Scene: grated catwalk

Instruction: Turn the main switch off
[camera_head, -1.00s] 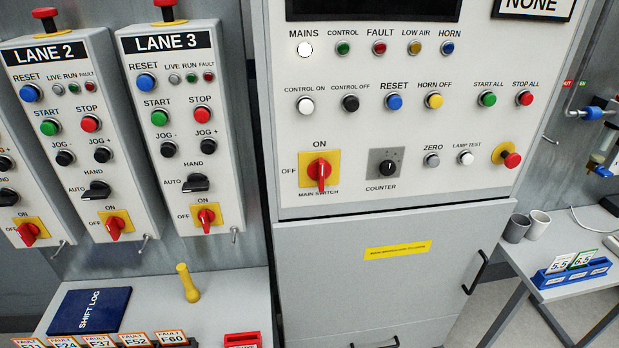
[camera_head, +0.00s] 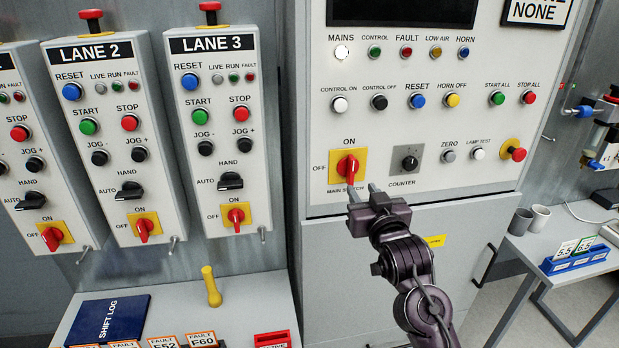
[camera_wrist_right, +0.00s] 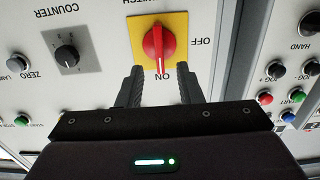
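The main switch is a red rotary knob (camera_head: 348,165) on a yellow plate (camera_head: 335,157), low on the control cabinet's left side. It stands upright, in line with ON; OFF is printed to its left. In the right wrist view the picture is upside down, and the knob's (camera_wrist_right: 159,48) white mark points at ON. My right gripper (camera_head: 362,188) is just below and in front of the switch. Its fingers (camera_wrist_right: 160,84) are apart with nothing between them, one toward each side of the knob, apparently short of it. The left gripper is out of view.
The counter dial (camera_head: 410,160) is close right of the switch. A red stop knob (camera_head: 517,153) protrudes further right. Lane boxes with similar red switches, such as LANE 3 (camera_head: 236,216), stand at left. A lower shelf holds a shift log (camera_head: 110,320) and a yellow peg (camera_head: 211,287).

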